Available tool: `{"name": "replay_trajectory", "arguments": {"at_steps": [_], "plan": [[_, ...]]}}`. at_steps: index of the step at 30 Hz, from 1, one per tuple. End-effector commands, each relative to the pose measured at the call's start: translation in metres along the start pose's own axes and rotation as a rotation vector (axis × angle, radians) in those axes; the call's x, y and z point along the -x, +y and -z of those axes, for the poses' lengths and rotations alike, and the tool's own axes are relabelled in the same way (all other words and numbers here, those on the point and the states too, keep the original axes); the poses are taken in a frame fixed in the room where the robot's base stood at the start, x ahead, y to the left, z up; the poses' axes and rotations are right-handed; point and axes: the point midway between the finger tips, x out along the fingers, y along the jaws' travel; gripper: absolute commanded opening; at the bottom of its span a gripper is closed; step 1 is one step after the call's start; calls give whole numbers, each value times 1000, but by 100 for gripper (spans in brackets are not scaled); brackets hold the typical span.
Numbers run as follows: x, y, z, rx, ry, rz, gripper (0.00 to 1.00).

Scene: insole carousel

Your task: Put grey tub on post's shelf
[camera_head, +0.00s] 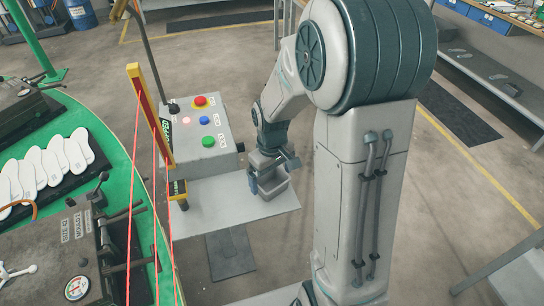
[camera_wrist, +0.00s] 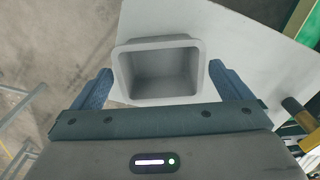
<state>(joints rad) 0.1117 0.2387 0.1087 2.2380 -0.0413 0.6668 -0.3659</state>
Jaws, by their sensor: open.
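The grey tub (camera_head: 274,190) stands upright on the light grey post's shelf (camera_head: 222,200), near its right end. In the wrist view the tub (camera_wrist: 160,42) is empty, its opening facing the camera. My gripper (camera_head: 271,171) is above and around the tub, pointing down. In the wrist view my gripper (camera_wrist: 163,82) is open, with one blue finger on each side of the tub. A narrow gap shows beside the right finger; whether the left finger touches is unclear. The shelf (camera_wrist: 255,75) spreads out to the right of the tub there.
A control box (camera_head: 195,135) with red, blue and green buttons stands behind the shelf. A green carousel (camera_head: 110,120) with white insoles (camera_head: 45,165) is at the left, with red light-curtain lines and a yellow post (camera_head: 150,115) at its edge.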

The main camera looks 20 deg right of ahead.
Motion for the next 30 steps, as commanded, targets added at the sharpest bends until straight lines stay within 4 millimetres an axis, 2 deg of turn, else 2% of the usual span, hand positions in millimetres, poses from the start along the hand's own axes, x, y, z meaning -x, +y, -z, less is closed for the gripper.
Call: {"name": "replay_trajectory", "arguments": {"at_steps": [3,9,19,23,30], "plan": [[28,1,1,0,6,-3,98],[68,0,0,0,5,-2,98],[100,-3,-6,-15,13,-9,98],[115,-13,-26,-71,53,-32,98],[140,-39,-82,-232,171,-65,98]]}}
